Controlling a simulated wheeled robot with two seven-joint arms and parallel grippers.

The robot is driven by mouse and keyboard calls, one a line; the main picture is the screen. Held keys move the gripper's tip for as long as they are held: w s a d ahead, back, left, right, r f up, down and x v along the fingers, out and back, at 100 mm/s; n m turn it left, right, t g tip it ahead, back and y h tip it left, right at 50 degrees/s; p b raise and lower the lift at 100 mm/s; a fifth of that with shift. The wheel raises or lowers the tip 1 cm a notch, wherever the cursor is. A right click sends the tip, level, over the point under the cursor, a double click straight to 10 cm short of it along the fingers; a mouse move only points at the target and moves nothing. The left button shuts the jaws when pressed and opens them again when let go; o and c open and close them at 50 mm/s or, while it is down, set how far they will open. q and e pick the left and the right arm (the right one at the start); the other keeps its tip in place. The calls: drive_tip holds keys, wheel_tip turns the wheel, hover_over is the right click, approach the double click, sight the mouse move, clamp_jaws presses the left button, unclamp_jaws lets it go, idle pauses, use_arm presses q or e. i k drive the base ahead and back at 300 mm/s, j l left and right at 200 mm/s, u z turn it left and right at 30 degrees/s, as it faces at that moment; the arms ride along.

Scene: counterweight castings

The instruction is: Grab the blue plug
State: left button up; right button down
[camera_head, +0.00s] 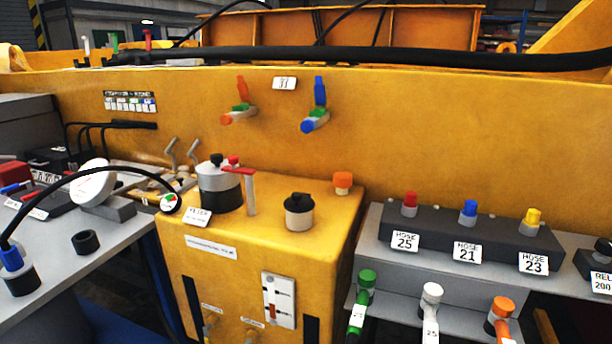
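Several blue parts are in view, and I cannot tell which one is the plug. A small blue cap (469,208) stands upright on the dark rack block, behind the label HOSE 21. A blue-handled fitting (320,92) with a blue round end (308,126) sticks out of the yellow wall. A blue collar (11,258) sits on a hose end in a grey and black socket at the far left. Neither of my grippers shows in this view.
A red cap (409,200) and a yellow cap (532,216) flank the blue one. Green (366,279), white (432,290) and orange (502,305) hose ends hang below. A yellow cabinet (270,253) stands mid-view. A black hose arcs over the grey bench (70,275) at left.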

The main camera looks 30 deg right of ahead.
sight(470, 207)
drive_tip(key=z, duration=1.9)
drive_tip(key=i+j+u, duration=0.4)
drive_tip(key=i, duration=0.3)
drive_tip(key=j, duration=0.1)
